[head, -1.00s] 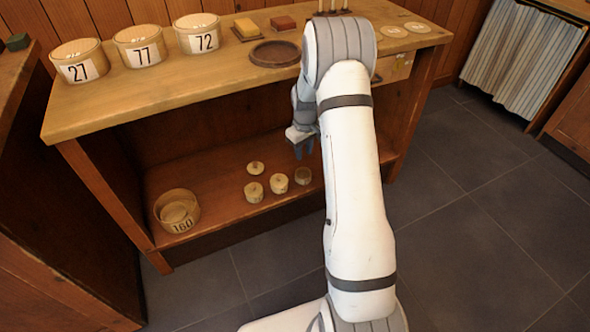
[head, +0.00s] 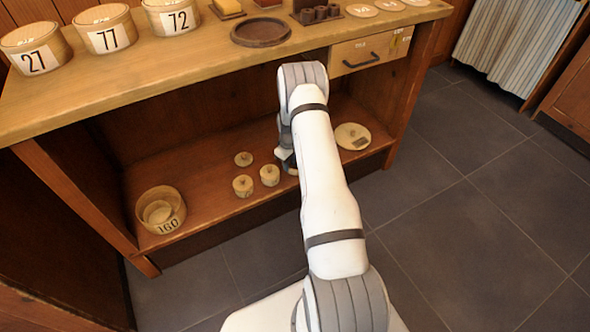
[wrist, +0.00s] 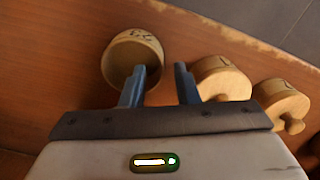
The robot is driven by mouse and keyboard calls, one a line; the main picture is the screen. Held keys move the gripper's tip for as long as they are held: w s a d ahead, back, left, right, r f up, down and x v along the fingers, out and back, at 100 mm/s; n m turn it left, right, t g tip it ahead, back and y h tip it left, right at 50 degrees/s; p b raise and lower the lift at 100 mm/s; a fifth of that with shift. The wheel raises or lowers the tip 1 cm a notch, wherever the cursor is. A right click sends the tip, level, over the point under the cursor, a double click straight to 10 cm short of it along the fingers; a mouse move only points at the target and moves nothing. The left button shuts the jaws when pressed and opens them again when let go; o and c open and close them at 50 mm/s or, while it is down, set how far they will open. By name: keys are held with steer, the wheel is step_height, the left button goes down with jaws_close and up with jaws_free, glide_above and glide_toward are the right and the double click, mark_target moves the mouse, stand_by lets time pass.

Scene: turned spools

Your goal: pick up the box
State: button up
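A small round wooden box (wrist: 121,50), open-topped with dark marks on its side, stands on the lower shelf in the wrist view. My gripper (wrist: 160,67) is open, with its fingers apart. The left finger overlaps the box's opening; the right finger is just beyond its right side. The box's near right wall lies between them, and I cannot tell whether either finger touches it. In the head view my gripper (head: 289,165) is low at the shelf, and my arm hides the box.
Lidded round boxes with knobs (head: 270,175) stand close beside it, one (wrist: 220,78) near the right finger. A larger tub marked 160 (head: 160,210) is at the shelf's left. The counter (head: 200,70) overhangs the shelf.

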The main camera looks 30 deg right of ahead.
step_height(320, 180, down, 3)
steer(key=shift+r+b, duration=0.1)
steer(key=shift+b, duration=0.2)
jaws_close()
